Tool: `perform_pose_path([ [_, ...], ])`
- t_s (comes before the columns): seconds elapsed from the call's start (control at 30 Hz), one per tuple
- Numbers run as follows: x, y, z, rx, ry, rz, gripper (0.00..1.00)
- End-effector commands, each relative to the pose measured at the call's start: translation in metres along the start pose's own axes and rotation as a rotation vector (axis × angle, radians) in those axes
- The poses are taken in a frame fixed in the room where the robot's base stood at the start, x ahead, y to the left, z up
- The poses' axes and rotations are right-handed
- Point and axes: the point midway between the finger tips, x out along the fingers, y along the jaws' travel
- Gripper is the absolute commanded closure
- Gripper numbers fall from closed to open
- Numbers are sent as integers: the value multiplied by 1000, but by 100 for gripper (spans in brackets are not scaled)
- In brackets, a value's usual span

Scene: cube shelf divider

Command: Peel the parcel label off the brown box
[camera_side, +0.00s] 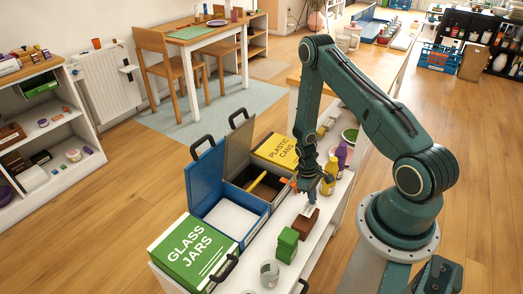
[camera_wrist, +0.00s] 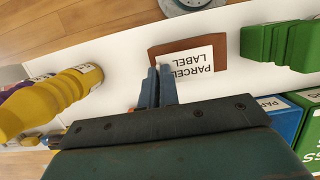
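The brown box (camera_wrist: 221,50) lies on the white shelf top, near the top middle of the wrist view. It also shows in the side view (camera_side: 306,224), just below my gripper. The white parcel label (camera_wrist: 188,64) with black print covers much of the box's face in the wrist view. My gripper (camera_wrist: 160,70) points at the label's left edge, its two fingertips close together. Whether the label's edge is pinched between them is too small to tell.
Green blocks (camera_side: 287,245) stand close beside the box. Yellow (camera_side: 328,175) and purple bottles (camera_side: 341,157) stand on the other side. The open blue bin (camera_side: 233,218), the green glass-jars bin (camera_side: 193,252) and the yellow-lidded bin (camera_side: 277,150) line the shelf. A grey roll (camera_side: 269,273) sits nearer.

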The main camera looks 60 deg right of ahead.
Motion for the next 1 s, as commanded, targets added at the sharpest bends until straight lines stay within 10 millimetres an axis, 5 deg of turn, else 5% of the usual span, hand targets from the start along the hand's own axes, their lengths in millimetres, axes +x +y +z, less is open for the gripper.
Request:
perform_pose_path([
  [0.43, -2, 0, 0, 0, 1, 0, 100],
  [1.0, -32, 0, 8, 0, 0, 0, 100],
])
